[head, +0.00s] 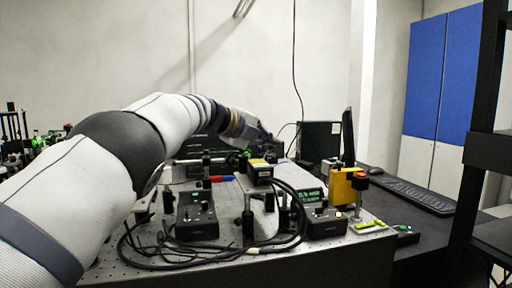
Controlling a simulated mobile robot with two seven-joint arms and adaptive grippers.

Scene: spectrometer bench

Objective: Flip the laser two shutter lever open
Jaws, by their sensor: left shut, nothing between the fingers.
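My left arm reaches in from the left across the optical bench. My left gripper (262,146) is at the far side of the bench, behind a black module with a yellow label (260,172). It is small, dark and partly hidden; its fingers are shut and hold nothing. I cannot make out the laser two shutter lever or tell which housing is laser two. My right gripper is not in view.
The perforated bench (220,256) carries black control boxes (196,218), looped black cables (292,240) and a yellow box with a red knob (348,188). A monitor (348,138) and keyboard (408,195) stand right. A black rack (483,160) is at the right edge.

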